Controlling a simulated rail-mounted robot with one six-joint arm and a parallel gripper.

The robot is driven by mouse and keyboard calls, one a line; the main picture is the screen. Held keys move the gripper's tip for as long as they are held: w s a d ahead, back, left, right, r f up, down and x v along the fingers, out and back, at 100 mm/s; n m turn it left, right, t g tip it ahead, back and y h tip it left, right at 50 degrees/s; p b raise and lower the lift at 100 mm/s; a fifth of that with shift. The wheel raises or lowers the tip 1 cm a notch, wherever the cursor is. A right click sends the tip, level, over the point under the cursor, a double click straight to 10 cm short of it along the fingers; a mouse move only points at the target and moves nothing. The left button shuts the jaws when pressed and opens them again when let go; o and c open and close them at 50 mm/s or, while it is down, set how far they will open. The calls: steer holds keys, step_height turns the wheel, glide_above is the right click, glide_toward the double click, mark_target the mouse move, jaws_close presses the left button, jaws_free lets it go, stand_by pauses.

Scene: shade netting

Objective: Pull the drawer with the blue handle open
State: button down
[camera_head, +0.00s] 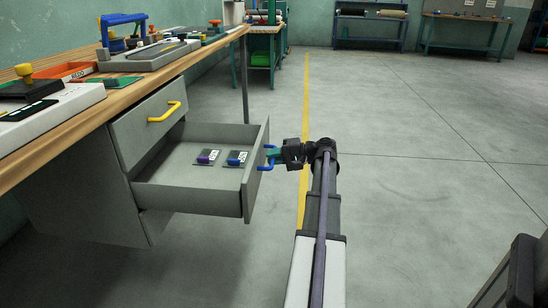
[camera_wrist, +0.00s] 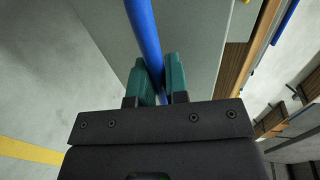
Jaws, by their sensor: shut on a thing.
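The drawer with the blue handle (camera_head: 190,195) stands well out of the grey cabinet, under the drawer with the yellow handle. Its blue handle (camera_head: 266,160) is on the front panel's right side in the head view. My gripper (camera_head: 273,155) is shut on this handle. In the wrist view the blue handle (camera_wrist: 143,40) runs between the two green fingertips of my gripper (camera_wrist: 157,80), with the grey drawer front behind it. Two small dark items with labels, one with purple (camera_head: 206,157) and one with blue (camera_head: 237,158), lie in the drawer.
The upper drawer with the yellow handle (camera_head: 164,112) is closed. The wooden bench top (camera_head: 100,98) above carries several tools and an orange tray (camera_head: 68,71). The floor (camera_head: 420,160) to the right of the drawer is clear, with a yellow line along it.

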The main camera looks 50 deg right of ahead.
steer(key=c, duration=1.1)
jaws_free()
steer(key=shift+c, duration=0.2)
steer(key=p+v, duration=0.2)
steer(key=v, duration=0.8)
steer(key=shift+s+d, duration=0.2)
steer(key=shift+s, duration=0.1)
steer(key=shift+s+d+r, duration=0.1)
